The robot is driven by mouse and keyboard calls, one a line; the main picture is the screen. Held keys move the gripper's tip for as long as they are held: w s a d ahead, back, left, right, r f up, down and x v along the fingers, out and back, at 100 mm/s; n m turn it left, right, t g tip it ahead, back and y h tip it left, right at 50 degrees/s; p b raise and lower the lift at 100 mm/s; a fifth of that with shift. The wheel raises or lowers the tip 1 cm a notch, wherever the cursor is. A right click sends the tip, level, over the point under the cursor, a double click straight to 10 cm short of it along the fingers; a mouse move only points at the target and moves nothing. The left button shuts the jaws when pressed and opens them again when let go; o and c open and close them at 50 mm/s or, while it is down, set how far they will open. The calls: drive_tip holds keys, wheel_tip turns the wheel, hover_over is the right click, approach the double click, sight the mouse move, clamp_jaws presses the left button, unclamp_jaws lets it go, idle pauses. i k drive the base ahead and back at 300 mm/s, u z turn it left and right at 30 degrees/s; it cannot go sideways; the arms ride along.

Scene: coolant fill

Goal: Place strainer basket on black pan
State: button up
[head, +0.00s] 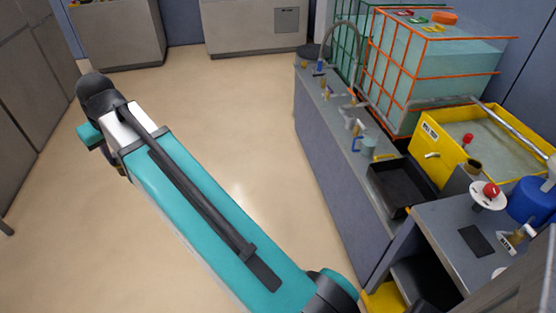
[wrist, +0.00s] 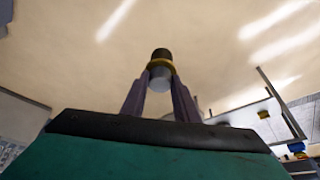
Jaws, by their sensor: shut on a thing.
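The black pan (head: 388,196) is a shallow open rectangular tray on the right-hand bench in the head view. Its inside looks empty. In the wrist view my gripper (wrist: 160,76) is shut on a small dark cylinder with a yellow band and a grey end, which I take to be the strainer basket (wrist: 161,54). It is held between the fingertips over pale floor, well apart from the pan. The gripper and the held piece are hidden or too small to make out in the head view, where my arm reaches to the upper left.
A yellow basin (head: 426,152) stands right of the pan, with an orange-framed tank (head: 398,85) behind it. A blue-handled mug (head: 366,146) and several taps line the bench. A grey table (head: 437,228) stands nearer. Open floor (head: 235,130) lies left of the bench.

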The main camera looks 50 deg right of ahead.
sight(398, 190)
drive_tip(key=u, duration=0.15)
drive_tip(key=i, duration=1.25)
drive_tip(key=z, duration=2.05)
